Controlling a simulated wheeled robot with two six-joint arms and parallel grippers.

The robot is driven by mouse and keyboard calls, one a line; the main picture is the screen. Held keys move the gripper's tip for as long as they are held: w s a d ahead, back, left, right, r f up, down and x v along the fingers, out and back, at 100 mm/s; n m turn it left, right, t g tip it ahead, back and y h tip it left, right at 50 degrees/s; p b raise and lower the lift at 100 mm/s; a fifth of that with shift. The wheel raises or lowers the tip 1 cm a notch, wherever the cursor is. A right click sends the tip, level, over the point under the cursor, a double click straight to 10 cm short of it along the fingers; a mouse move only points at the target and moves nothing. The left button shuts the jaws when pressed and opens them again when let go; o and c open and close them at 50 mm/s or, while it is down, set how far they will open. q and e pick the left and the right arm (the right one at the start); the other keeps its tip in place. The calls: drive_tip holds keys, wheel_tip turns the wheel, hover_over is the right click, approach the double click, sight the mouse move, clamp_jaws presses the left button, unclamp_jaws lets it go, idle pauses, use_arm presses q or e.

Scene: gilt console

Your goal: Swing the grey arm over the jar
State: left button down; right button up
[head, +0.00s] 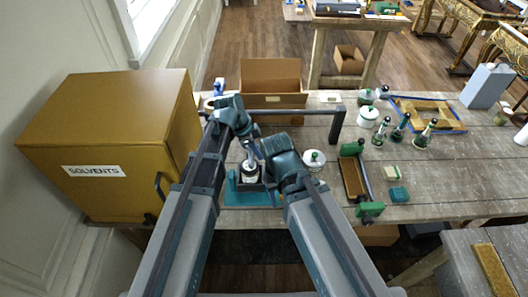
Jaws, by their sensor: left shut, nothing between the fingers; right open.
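The grey arm (295,112) is a dark bar that runs level across the back of the bench, with a leg (337,127) bending down at its right end. Its left part is hidden behind my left gripper. The jar (250,175), with a pale label, sits at a teal stand (249,197) nearer the front edge; my grippers partly cover it. My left gripper (250,149) is shut and empty, above and behind the jar. My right gripper (266,164) is open, just right of the jar; whether it touches the jar is unclear.
A yellow solvents cabinet (105,125) stands left. An open cardboard box (270,75) is behind the bar. A white lidded pot (314,160), a wooden tray with green ends (352,178) and several green-topped bottles (399,130) stand right. Bare bench shows at the front right.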

use_arm(q)
drive_tip(key=shift+s+a, duration=0.1)
drive_tip(key=shift+a, duration=0.45)
drive_tip(key=shift+f, duration=0.1)
drive_tip(key=shift+s+a+f, duration=0.1)
drive_tip(key=shift+a, duration=0.55)
drive_tip(key=shift+d+r, duration=0.2)
drive_tip(key=shift+d, duration=0.35)
wheel_tip(320, 180, up, 10)
drive_tip(key=p, duration=1)
drive_tip(key=shift+a, duration=0.2)
